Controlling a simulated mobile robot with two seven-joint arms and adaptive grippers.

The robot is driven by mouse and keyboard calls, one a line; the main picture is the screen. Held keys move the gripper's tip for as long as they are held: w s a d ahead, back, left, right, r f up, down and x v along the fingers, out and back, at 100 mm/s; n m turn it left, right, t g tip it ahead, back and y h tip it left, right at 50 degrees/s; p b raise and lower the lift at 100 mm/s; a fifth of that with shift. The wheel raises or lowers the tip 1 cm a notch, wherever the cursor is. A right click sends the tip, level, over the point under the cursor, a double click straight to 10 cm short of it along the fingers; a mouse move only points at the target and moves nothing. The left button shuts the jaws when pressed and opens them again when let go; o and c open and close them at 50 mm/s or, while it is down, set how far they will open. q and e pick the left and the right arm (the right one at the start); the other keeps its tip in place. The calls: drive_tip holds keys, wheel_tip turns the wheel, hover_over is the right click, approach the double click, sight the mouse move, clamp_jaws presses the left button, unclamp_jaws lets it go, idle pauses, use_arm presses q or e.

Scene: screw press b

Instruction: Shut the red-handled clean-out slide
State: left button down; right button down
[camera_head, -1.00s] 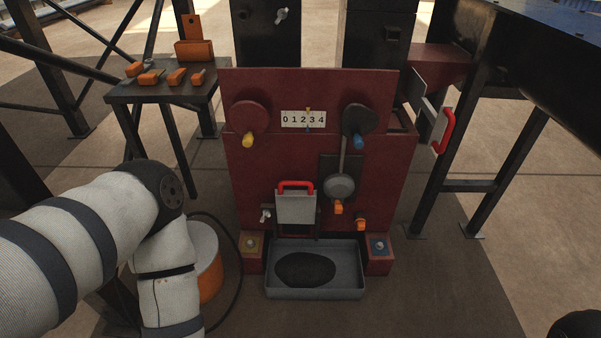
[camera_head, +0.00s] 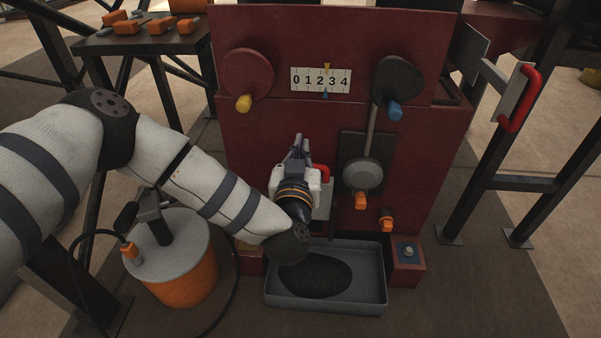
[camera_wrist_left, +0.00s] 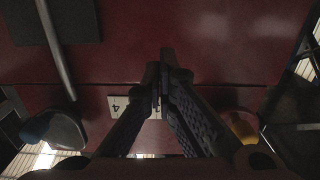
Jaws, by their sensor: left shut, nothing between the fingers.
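The grey slide plate with a red handle (camera_head: 324,172) is on the lower front of the dark red press (camera_head: 290,125), above a grey tray (camera_head: 376,290). My left gripper (camera_head: 298,143) is in front of this plate and hides most of it. Its fingers are shut and empty, pointing up beside the handle's left part; I cannot tell whether they touch it. In the left wrist view, the shut fingers (camera_wrist_left: 164,58) stand before the red panel, and the slide does not show. My right gripper is out of view.
A second red-handled plate (camera_head: 519,100) sticks out at the press's right side. A crank with a blue knob (camera_head: 396,111) and an orange-tipped lever (camera_head: 361,201) are right of the gripper. An orange drum (camera_head: 185,285) stands below my left arm.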

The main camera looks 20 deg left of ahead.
use_arm(q)
drive_tip(key=f, duration=0.1)
drive_tip(key=f+b, duration=0.1)
drive_tip(key=f, duration=0.2)
drive_tip(key=shift+w+a+b, duration=0.1)
drive_tip(key=shift+w+b, duration=0.2)
drive_tip(key=shift+w, duration=0.05)
